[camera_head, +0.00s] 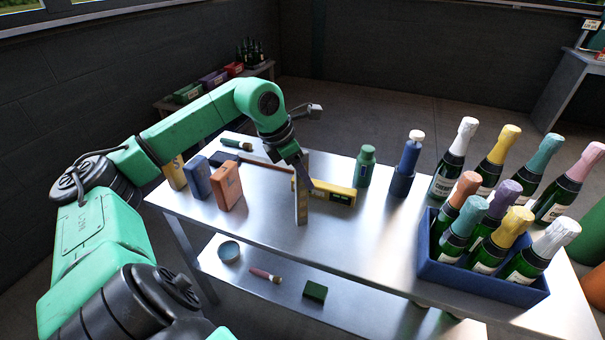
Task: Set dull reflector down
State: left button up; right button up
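My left gripper (303,182) reaches down over the middle of the steel table (330,238). It appears shut on a narrow, upright, tan and pale panel, which I take for the dull reflector (301,208). The panel's lower end is at or just above the table top; I cannot tell whether it touches. The fingers hide part of its upper end. My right gripper is not in view.
A yellow box (335,193) lies close behind the panel. Orange (228,187), blue (197,178) and yellow (174,172) blocks stand left. The front middle is clear.

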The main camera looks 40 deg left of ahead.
pick_arm(q)
jog(key=b+v, duration=0.1)
jog(key=v, duration=1.1)
